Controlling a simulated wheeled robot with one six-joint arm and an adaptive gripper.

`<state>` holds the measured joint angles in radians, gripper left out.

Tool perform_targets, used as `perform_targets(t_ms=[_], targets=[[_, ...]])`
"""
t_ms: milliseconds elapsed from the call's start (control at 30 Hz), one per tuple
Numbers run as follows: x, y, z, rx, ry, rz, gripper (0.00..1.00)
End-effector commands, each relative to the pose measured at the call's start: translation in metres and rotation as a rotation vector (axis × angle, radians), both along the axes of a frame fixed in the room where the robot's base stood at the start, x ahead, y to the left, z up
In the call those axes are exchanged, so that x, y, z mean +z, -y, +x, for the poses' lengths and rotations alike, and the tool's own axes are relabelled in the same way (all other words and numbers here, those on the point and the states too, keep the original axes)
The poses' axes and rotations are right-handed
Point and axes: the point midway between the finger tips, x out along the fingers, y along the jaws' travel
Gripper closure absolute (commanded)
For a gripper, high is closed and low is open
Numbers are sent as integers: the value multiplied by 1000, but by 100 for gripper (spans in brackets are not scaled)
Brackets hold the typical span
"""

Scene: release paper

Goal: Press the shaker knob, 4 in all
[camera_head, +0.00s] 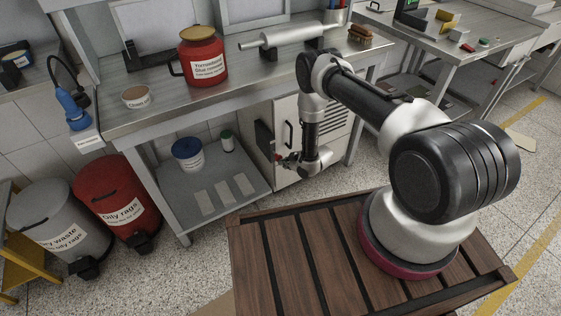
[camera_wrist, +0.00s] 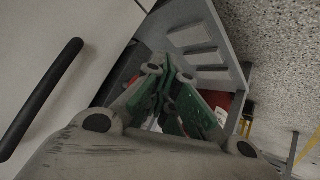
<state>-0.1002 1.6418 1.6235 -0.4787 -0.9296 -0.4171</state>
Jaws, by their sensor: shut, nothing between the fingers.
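I cannot make out a shaker or its knob for certain in either view. My gripper (camera_head: 284,161) hangs low in the head view, in front of the white cabinet under the workbench. In the wrist view its green-padded fingers (camera_wrist: 168,82) are together, with nothing held between them. The gripper is small and partly dark in the head view. In the wrist view a black bar handle (camera_wrist: 42,95) on a pale panel lies to the left of the fingers, apart from them.
The workbench (camera_head: 135,118) holds a red glue container (camera_head: 203,62), a small cup (camera_head: 136,97) and a grey cylinder (camera_head: 290,36). The white cabinet (camera_head: 287,115) stands below. The lower shelf (camera_head: 178,207) holds a blue-and-white tub (camera_head: 187,154). Red (camera_head: 115,202) and grey (camera_head: 48,218) bins stand left.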

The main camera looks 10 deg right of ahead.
Motion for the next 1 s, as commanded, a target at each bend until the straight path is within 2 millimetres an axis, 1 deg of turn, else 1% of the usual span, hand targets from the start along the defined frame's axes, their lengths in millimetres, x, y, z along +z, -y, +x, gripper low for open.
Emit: perform_targets(t_ms=[1000], targets=[[1,-5,13,1,3,1,100]])
